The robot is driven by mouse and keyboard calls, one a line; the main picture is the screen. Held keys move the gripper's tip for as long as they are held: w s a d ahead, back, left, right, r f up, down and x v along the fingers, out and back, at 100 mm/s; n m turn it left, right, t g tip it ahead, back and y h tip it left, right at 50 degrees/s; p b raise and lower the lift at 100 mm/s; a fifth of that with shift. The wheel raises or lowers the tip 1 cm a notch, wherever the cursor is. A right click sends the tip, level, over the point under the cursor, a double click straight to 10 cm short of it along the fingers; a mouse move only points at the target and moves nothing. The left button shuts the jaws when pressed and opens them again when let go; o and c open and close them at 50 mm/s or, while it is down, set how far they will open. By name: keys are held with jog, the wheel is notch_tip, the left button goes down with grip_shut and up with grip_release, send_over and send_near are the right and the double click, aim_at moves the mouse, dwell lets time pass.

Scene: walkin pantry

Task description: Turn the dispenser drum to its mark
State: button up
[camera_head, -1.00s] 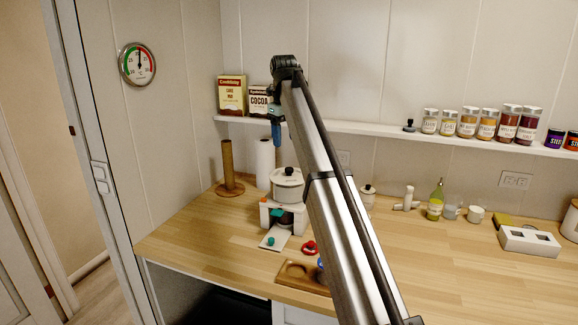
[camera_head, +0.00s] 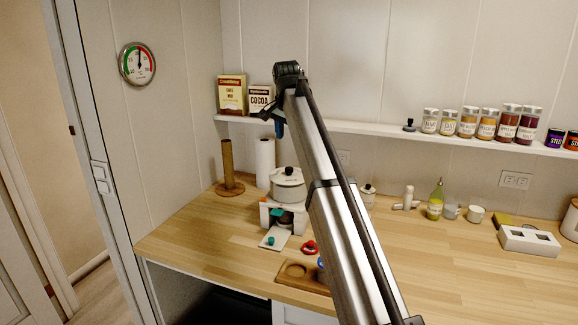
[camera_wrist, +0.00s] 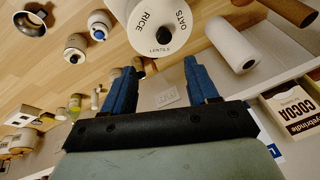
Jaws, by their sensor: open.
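The dispenser drum (camera_head: 288,188) is white with a dark knob on top and sits on a white stand (camera_head: 266,215) at the counter's left part. In the wrist view the drum (camera_wrist: 155,25) shows labels reading RICE, OATS and LENTILS. My gripper (camera_head: 279,129) is above the drum, near the shelf edge in the picture. In the wrist view my gripper (camera_wrist: 160,64) has two blue fingers spread apart, with nothing between them. The fingers appear apart from the drum. I cannot make out the mark.
A wooden post holder (camera_head: 227,165) and paper roll (camera_head: 264,163) stand left of the drum. A shelf (camera_head: 370,128) with boxes and jars runs behind. A red ring-like item (camera_head: 310,247) and wooden tray (camera_head: 292,280) lie in front. The counter's left front is clear.

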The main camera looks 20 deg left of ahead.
aim_at(289, 168)
jog(key=w+f+n, duration=0.2)
jog(key=f, duration=0.2)
jog(key=w+a+f+n, duration=0.1)
jog(key=f+n, duration=0.1)
jog(key=f, duration=0.2)
jog(key=w+a+f+n, duration=0.1)
jog(key=w+f+n, duration=0.1)
jog(key=f, duration=0.2)
jog(key=shift+w+f+n, duration=0.3)
dwell(0.4)
grip_shut()
dwell(0.4)
